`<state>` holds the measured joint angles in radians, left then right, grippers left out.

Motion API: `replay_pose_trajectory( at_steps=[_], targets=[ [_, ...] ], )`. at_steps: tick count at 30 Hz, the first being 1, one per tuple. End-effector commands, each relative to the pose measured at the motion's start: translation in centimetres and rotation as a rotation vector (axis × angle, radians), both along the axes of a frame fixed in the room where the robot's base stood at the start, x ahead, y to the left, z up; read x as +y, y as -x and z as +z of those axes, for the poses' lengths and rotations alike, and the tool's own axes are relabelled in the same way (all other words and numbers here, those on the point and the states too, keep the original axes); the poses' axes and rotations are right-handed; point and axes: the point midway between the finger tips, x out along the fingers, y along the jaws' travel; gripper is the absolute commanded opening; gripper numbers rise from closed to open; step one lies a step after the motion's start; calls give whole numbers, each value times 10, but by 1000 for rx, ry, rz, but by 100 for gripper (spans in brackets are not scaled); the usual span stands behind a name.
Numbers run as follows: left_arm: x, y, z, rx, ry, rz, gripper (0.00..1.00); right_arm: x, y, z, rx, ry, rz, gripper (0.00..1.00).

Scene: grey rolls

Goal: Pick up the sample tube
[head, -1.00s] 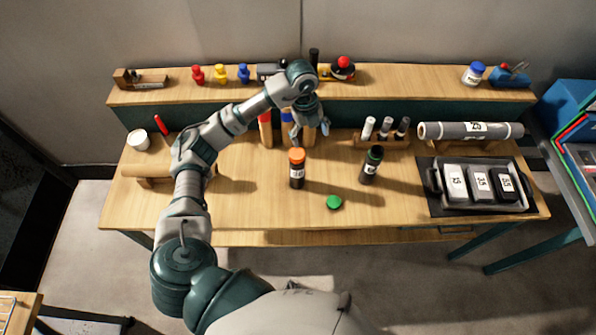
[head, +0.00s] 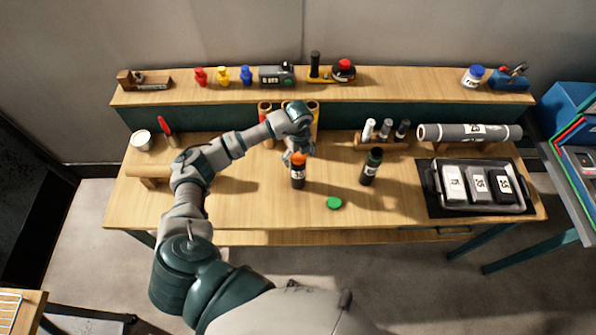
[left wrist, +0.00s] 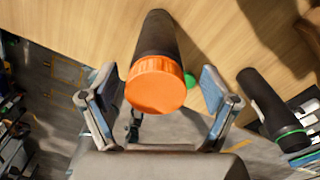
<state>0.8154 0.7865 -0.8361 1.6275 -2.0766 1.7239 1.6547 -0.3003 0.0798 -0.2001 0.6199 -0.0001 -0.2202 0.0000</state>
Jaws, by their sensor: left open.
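A dark tube with an orange cap (head: 298,174) and a white label stands upright on the workbench; it also shows in the left wrist view (left wrist: 155,82). My left gripper (head: 296,155) is open at the cap. In the left wrist view its two fingers (left wrist: 158,90) stand on either side of the tube, with a gap on both sides and nothing held. A second dark tube with a green ring (head: 371,167) stands to the right; it also shows in the left wrist view (left wrist: 272,108). My right gripper is in neither view.
A green lid (head: 334,203) lies in front of the tubes. A rack of small tubes (head: 384,134) stands behind. The bench front is mostly clear.

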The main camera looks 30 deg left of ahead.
Motion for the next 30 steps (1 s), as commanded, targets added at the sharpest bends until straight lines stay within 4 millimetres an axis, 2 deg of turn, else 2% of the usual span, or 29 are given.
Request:
replay_pose_trajectory(
  at_steps=[2,6,14,17,24,25,30],
  targets=[
    [2,4,-11,4,0,2,87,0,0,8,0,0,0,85],
    [1,3,-29,2,1,1,87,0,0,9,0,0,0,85],
    [1,3,-35,0,0,0,87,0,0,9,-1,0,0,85],
    [1,3,-34,0,0,1,67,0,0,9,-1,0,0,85],
    [2,3,-34,0,1,1,7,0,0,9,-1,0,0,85],
    [2,3,-34,0,1,1,1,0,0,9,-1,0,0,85],
    [2,2,-34,0,0,1,1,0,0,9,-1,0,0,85]
  ],
)
